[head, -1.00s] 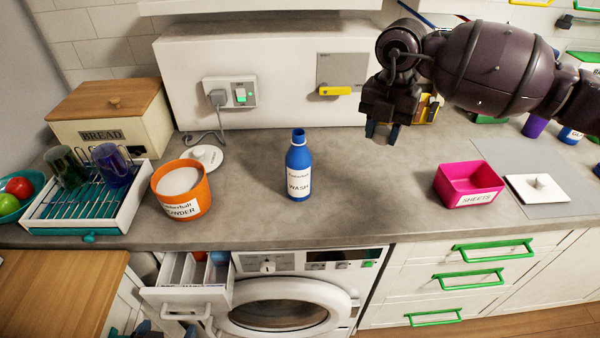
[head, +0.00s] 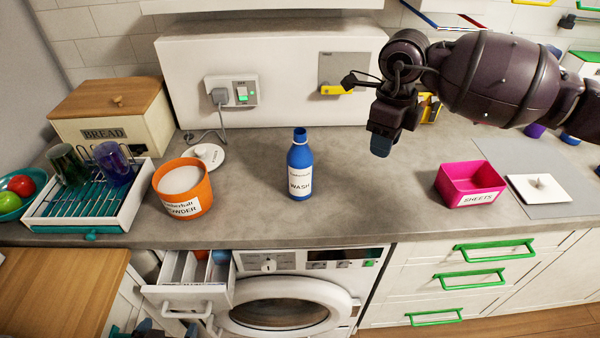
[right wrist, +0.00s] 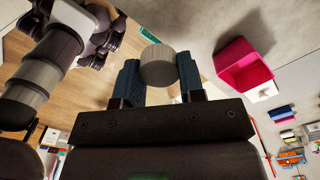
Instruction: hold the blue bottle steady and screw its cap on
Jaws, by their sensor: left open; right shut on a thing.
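The blue bottle (head: 300,168) stands upright on the counter, with a white WASH label and its neck bare. My right gripper (head: 382,143) is in the air to the right of the bottle and behind it, apart from it. In the right wrist view the gripper is shut on a pale grey round cap (right wrist: 158,65), held between its blue fingertips. The cap is hidden in the head view. My left gripper (head: 150,329) is low at the bottom edge of the head view, partly cut off, open and away from the bottle.
An orange powder tub (head: 184,208) stands left of the bottle, near a white lid (head: 207,153). A pink SHEETS box (head: 455,196) and a white lid (head: 539,188) are at right. An open detergent drawer (head: 188,292) juts below. Counter around the bottle is clear.

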